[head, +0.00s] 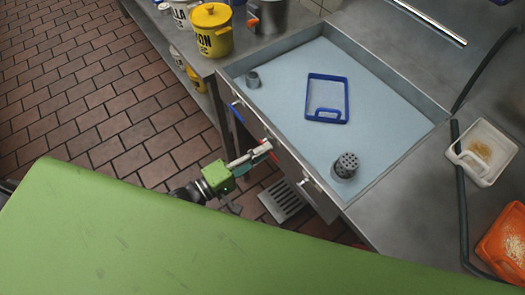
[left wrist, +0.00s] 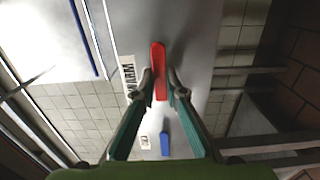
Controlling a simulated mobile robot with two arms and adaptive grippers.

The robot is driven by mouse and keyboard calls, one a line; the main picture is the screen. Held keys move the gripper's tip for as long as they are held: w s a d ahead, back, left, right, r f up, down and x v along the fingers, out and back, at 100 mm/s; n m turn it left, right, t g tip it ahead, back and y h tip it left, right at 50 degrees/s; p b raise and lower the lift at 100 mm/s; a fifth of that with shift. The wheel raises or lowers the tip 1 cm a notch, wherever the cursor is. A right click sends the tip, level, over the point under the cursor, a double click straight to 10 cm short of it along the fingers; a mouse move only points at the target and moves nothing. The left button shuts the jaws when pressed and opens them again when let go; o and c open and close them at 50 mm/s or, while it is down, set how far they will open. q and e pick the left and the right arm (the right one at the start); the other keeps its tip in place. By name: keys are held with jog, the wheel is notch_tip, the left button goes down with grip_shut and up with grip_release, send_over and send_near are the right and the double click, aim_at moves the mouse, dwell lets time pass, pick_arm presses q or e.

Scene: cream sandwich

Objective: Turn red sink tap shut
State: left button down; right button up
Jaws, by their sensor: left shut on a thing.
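The red sink tap (left wrist: 159,60) is a long red lever on the sink's steel front, seen in the left wrist view. It also shows small in the head view (head: 266,146). My left gripper (left wrist: 160,88) has its two fingers on either side of the red lever's near part and is shut on it. In the head view my left gripper (head: 254,157) reaches to the sink front from the lower left. A blue tap (left wrist: 164,143) sits apart from the red one. It shows in the head view too (head: 236,112). My right gripper is not in view.
The sink basin (head: 285,80) holds a blue frame (head: 328,99) and a grey perforated cylinder (head: 345,166). A yellow pot (head: 211,32) stands on the counter at the back left. A white tray (head: 482,150) and an orange container (head: 506,243) are at right. A floor grate (head: 282,201) lies below.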

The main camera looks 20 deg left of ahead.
pick_arm(q)
jog(key=c, duration=2)
grip_release()
jog(key=shift+c, duration=0.2)
jog(key=v, duration=1.2)
jog(key=shift+a, duration=0.1)
